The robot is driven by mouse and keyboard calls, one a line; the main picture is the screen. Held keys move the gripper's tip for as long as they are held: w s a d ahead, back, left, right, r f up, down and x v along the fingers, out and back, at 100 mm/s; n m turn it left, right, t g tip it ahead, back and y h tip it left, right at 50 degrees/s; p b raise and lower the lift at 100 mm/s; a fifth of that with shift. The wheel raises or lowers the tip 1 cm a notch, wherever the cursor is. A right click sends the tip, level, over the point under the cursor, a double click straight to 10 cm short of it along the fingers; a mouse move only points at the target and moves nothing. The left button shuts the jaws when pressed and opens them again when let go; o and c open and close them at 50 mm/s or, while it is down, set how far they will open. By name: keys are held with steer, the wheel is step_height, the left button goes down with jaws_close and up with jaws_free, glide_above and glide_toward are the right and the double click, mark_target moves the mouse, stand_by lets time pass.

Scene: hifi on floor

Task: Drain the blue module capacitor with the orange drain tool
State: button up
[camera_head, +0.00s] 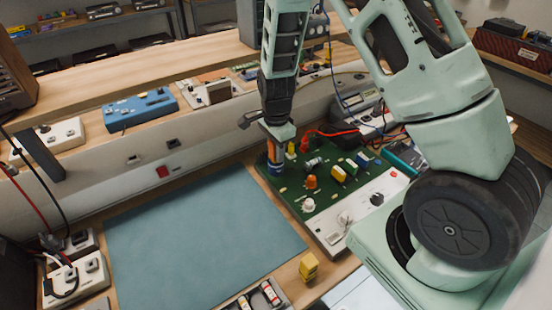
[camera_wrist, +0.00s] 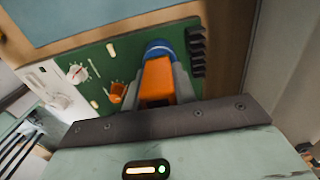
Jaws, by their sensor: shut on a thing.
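The orange drain tool (camera_wrist: 157,82) is between the grey fingers of my gripper (camera_wrist: 159,72), which is shut on it. In the head view the tool (camera_head: 273,153) hangs upright below my gripper (camera_head: 277,135). The blue capacitor (camera_wrist: 158,47) shows just past the tool's end in the wrist view, and directly under it in the head view (camera_head: 275,169), at the board's left back corner. The tool and the blue part line up and look in contact, but the fingers and tool hide the exact meeting place. The green board (camera_head: 325,200) lies flat on the bench.
Several small parts stand on the board, including an orange one (camera_head: 311,182) and a yellow one (camera_head: 338,174). A blue-grey mat (camera_head: 195,250) lies clear to the left. A yellow block (camera_head: 309,266) sits in front. A raised shelf (camera_head: 190,75) runs behind.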

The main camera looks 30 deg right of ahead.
steer(key=shift+r+p, duration=3.55)
steer(key=shift+r, duration=0.55)
steer(key=shift+f, duration=0.15)
